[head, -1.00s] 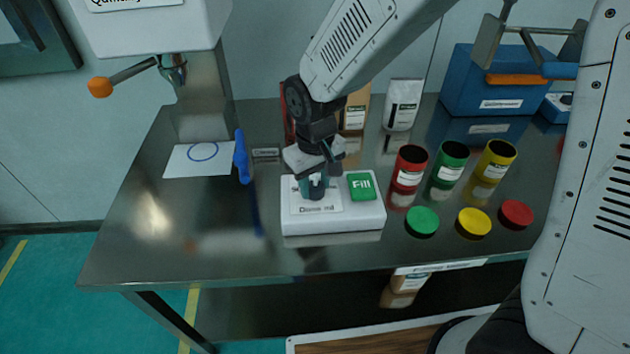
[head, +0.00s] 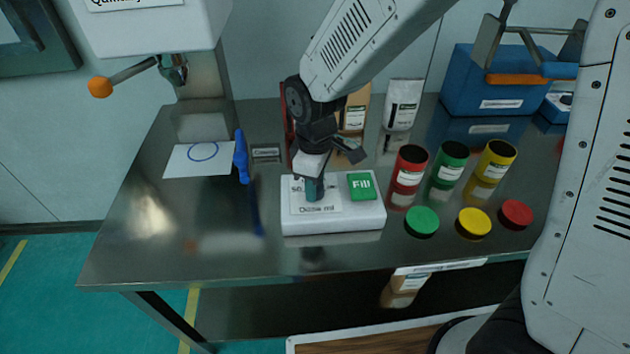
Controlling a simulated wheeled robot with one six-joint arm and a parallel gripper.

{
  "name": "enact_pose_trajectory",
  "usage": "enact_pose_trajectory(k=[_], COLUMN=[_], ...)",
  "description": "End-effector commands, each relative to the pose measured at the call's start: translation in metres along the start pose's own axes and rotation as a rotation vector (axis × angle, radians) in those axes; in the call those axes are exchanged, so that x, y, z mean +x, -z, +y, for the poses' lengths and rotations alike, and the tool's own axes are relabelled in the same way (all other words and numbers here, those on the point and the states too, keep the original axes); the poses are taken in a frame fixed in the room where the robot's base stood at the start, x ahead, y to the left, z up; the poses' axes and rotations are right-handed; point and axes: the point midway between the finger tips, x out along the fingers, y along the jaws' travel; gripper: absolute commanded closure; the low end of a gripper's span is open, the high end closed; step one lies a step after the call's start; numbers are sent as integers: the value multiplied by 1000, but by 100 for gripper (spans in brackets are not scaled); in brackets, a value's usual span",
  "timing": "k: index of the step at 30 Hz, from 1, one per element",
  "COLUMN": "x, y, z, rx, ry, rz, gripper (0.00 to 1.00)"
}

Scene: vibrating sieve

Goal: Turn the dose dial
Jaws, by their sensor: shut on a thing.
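The dose unit (head: 345,222) is a white box on the steel table, with a label reading "Dose ml" and a green "Fill" button (head: 361,187) at its right. My gripper (head: 315,188) points down over the label side of this box. It is shut on the dose dial, which is mostly hidden behind the fingers.
Red (head: 409,169), green (head: 448,165) and yellow (head: 495,161) open cups stand right of the unit, with green, yellow and red lids in front. A blue scraper (head: 241,157) and a white sheet (head: 200,160) lie left. A blue toolbox (head: 487,85) stands at the back right. The table's front left is clear.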

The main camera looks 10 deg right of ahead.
Motion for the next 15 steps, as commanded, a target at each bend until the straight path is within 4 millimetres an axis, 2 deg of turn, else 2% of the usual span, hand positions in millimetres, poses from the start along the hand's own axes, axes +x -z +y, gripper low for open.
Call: enact_pose_trajectory(k=[14,15], x=[-1,-1], y=[1,1], z=[1,1], rx=[-13,-13], ry=[-2,-2], rz=[2,2], gripper=[86,55])
